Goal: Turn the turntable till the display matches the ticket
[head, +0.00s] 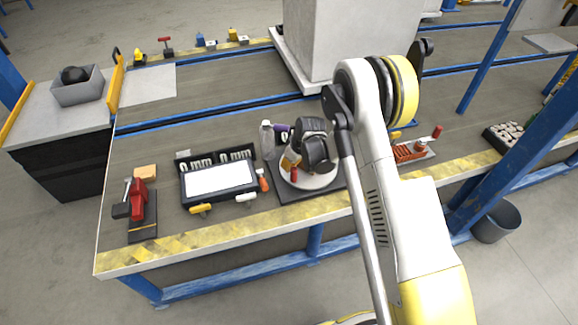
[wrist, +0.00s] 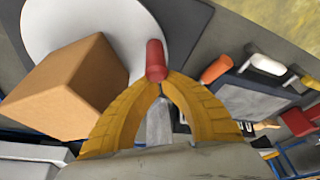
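The turntable (head: 318,183) is a white disc on a dark square base near the table's front edge. It also shows in the wrist view (wrist: 110,22). A tan box (wrist: 65,85) and a red upright peg (wrist: 155,55) stand on the disc. My gripper (wrist: 159,80) has its yellow fingertips together around the near end of the peg; in the head view the gripper partly hides the disc. Left of the turntable is a dark unit with a blank white panel (head: 218,178) and two small digit-like strips (head: 196,165) behind it. I cannot read the strips or tell which part is the ticket.
An orange-handled tool (head: 263,180), a yellow handle (head: 201,208) and a white handle (head: 246,198) lie close by the unit. A red tool (head: 138,195) stands at left. A tall grey block (head: 345,40) stands behind. A red rack (head: 410,150) is right of my arm.

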